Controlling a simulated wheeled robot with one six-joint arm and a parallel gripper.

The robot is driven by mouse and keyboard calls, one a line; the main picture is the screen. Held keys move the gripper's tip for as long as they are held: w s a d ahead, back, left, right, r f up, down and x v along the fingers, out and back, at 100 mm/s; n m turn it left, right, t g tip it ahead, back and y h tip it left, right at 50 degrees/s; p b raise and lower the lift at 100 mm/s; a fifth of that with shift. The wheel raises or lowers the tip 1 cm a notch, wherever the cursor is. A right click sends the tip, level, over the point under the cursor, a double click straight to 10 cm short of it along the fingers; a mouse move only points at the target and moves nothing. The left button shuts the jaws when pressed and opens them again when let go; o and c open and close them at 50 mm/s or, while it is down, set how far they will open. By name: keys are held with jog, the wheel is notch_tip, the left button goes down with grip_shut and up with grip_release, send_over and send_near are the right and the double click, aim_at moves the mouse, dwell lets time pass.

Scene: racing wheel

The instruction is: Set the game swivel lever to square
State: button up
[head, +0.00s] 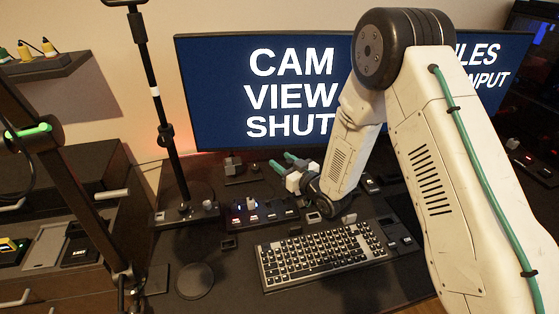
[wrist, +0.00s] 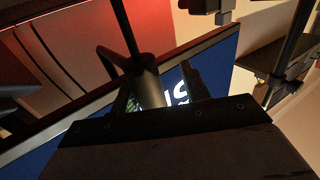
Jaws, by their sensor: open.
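My gripper (head: 283,161) is in front of the monitor's lower edge in the head view, its two teal fingers apart and pointing left. In the wrist view the fingers of my gripper (wrist: 156,78) are spread. A dark post-like part (wrist: 142,78) shows between them there; I cannot tell whether it is the swivel lever or whether it touches a finger. A small dark block on a base (head: 233,166) stands left of the fingertips in the head view. I cannot make out which control is the game swivel lever, nor any square mark.
A large monitor (head: 215,95) with white words stands behind my arm. A control box with lit buttons (head: 262,212) and a keyboard (head: 325,254) lie in front of it. A black upright pole (head: 160,105) stands left. Dark desk around the round pad (head: 195,280) is open.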

jog(key=shift+w+d+f, duration=0.1)
jog(key=shift+w+d, duration=0.15)
jog(key=shift+d, duration=0.4)
jog(key=shift+a, duration=0.15)
jog(key=shift+c, duration=0.7)
jog(key=shift+s, duration=0.1)
grip_shut()
jog(key=shift+d, duration=1.25)
jog(key=shift+o, duration=0.7)
grip_release()
jog(key=shift+a, duration=0.1)
